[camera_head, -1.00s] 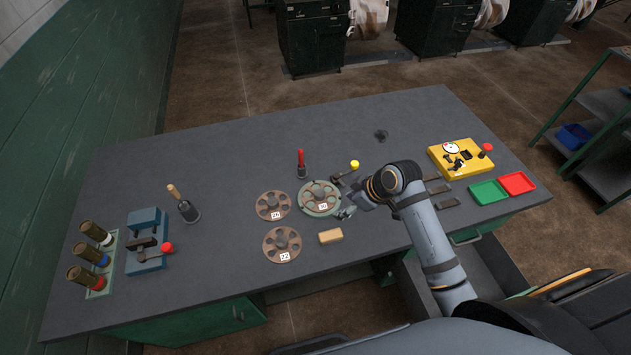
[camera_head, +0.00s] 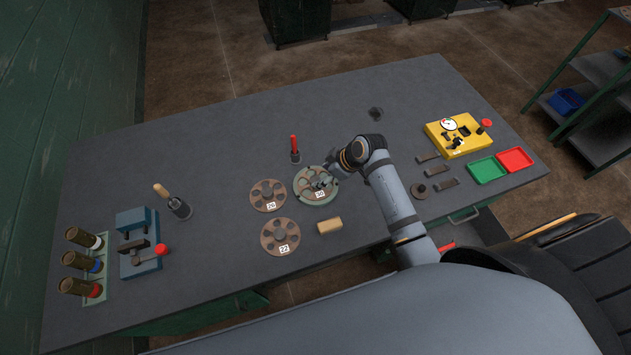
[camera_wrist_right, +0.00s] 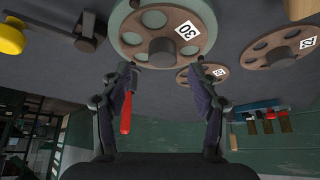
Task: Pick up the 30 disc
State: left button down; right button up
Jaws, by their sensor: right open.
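The 30 disc (camera_head: 307,187) is a brown disc with round holes and a white "30" label. It lies on a round grey-green fixture (camera_head: 325,203) near the middle of the bench. In the wrist view the disc (camera_wrist_right: 150,42) is just beyond my fingertips. In the wrist view the open right gripper (camera_wrist_right: 165,78) straddles the near side of the disc's hub. Whether the fingers touch it I cannot tell. The gripper covers part of the disc in the head view. My left gripper is not in view.
Two similar discs lie to the left, the upper one (camera_head: 268,195) and the 22 disc (camera_head: 282,237). A red-handled tool (camera_head: 294,148) stands behind the fixture. A wooden block (camera_head: 329,225) lies in front. A yellow gauge box (camera_head: 458,135) stands right. The back left bench is clear.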

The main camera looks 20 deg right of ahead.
aim_at(317, 180)
jog(key=x, duration=0.3)
jog(key=shift+a+f+p, duration=0.25)
jog(key=shift+f+p, duration=0.1)
jog(key=shift+f, duration=0.25)
jog(key=c, duration=0.5)
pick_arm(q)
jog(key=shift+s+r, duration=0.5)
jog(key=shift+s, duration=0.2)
pick_arm(e)
jog(key=shift+r, duration=0.1)
grip_shut()
